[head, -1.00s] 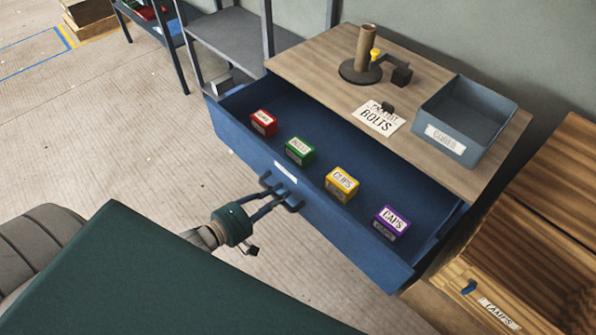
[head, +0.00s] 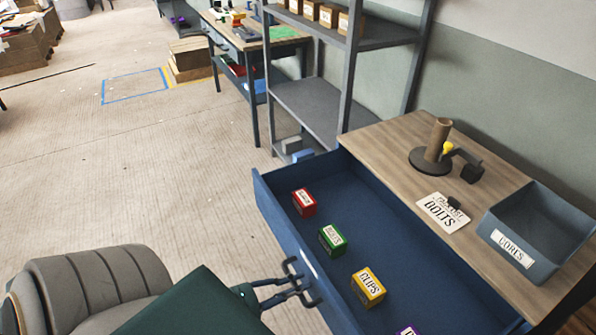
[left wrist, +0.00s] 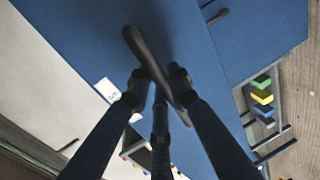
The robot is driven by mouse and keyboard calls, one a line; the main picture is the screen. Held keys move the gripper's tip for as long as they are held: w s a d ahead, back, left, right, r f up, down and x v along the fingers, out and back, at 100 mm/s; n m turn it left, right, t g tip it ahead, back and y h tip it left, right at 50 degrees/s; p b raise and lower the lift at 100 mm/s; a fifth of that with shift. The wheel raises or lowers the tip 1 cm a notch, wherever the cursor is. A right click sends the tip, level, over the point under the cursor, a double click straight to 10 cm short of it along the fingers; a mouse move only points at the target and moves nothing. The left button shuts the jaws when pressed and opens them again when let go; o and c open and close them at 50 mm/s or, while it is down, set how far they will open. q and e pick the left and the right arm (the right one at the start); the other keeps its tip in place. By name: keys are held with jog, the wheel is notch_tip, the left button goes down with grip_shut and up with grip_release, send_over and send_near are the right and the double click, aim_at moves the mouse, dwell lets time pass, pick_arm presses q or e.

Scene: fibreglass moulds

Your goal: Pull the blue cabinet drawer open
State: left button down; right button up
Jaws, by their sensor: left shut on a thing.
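The blue cabinet drawer (head: 277,222) stands well open, pulled out from under the wooden cabinet top (head: 385,150). My left gripper (head: 290,287) is shut on the dark drawer handle (head: 314,299) at the drawer front. In the left wrist view, my left gripper (left wrist: 158,85) has its fingers around the dark handle bar (left wrist: 146,52), with the blue drawer front (left wrist: 85,35) behind. Inside the drawer sit a red box (head: 304,203), a green box (head: 332,240), a yellow box (head: 368,287) and a purple box (head: 408,331), cut off below. My right gripper is not in view.
On the cabinet top are a round stand with a tube (head: 437,145), a bolts card (head: 440,213) and a grey-blue bin (head: 520,262). A grey shelf unit (head: 308,105) stands behind the drawer. The floor (head: 150,170) to the left is clear.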

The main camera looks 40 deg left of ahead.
pick_arm(q)
jog(key=c, duration=1.6)
grip_release()
jog(key=v, duration=1.2)
